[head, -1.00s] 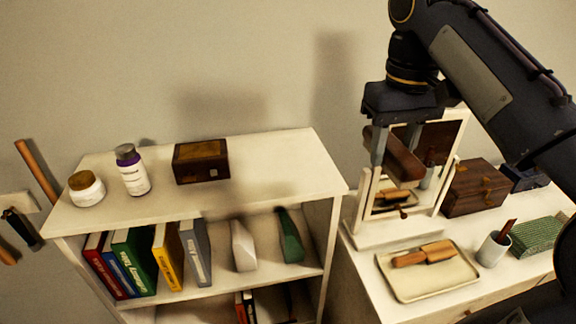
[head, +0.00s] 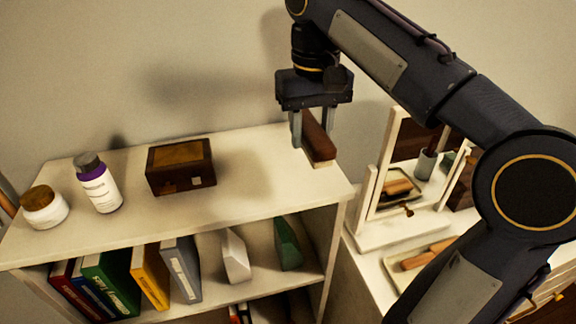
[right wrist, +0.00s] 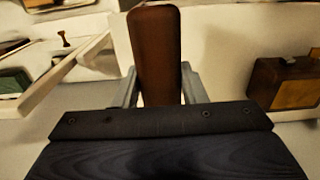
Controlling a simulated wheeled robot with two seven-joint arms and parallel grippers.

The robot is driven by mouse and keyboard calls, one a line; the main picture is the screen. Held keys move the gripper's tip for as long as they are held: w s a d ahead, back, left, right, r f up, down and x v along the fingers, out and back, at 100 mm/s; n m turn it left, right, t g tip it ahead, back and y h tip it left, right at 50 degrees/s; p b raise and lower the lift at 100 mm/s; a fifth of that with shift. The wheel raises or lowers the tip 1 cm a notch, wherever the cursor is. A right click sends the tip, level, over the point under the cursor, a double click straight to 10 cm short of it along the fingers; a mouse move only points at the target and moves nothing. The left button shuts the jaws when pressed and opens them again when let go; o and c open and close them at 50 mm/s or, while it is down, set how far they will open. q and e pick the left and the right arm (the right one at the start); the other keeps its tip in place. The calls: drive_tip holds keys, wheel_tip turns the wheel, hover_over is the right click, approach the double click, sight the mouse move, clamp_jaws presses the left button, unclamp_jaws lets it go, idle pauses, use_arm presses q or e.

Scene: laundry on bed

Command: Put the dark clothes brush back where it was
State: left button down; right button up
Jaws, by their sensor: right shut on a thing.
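My right gripper (head: 312,130) is shut on the dark clothes brush (head: 318,140), a reddish-brown block with a pale strip along its underside. It holds the brush in the air above the right end of the white shelf top (head: 255,205). The brush also shows between the fingers in the right wrist view (right wrist: 156,55). Whether the brush touches the shelf is hard to tell, but it appears to be above it. My left gripper is not in view.
On the shelf top stand a wooden box (head: 181,167), a purple-labelled bottle (head: 98,183) and a jar (head: 44,207). Books (head: 110,283) and bookends fill the level below. At right, a mirror (head: 400,190) stands on a dresser by a tray (head: 393,268) with another brush.

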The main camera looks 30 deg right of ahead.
hover_over(289, 179)
drive_tip(key=f, duration=0.4)
drive_tip(key=shift+s+d, duration=0.2)
drive_tip(key=shift+s, duration=0.05)
drive_tip(key=f, duration=0.3)
drive_tip(key=shift+w+a+f, duration=0.15)
drive_tip(key=shift+w+a, duration=0.1)
drive_tip(key=shift+a, duration=0.05)
drive_tip(key=shift+f, duration=0.4)
drive_tip(key=shift+f, duration=0.1)
drive_tip(key=o, duration=0.9)
drive_tip(key=shift+o, duration=0.2)
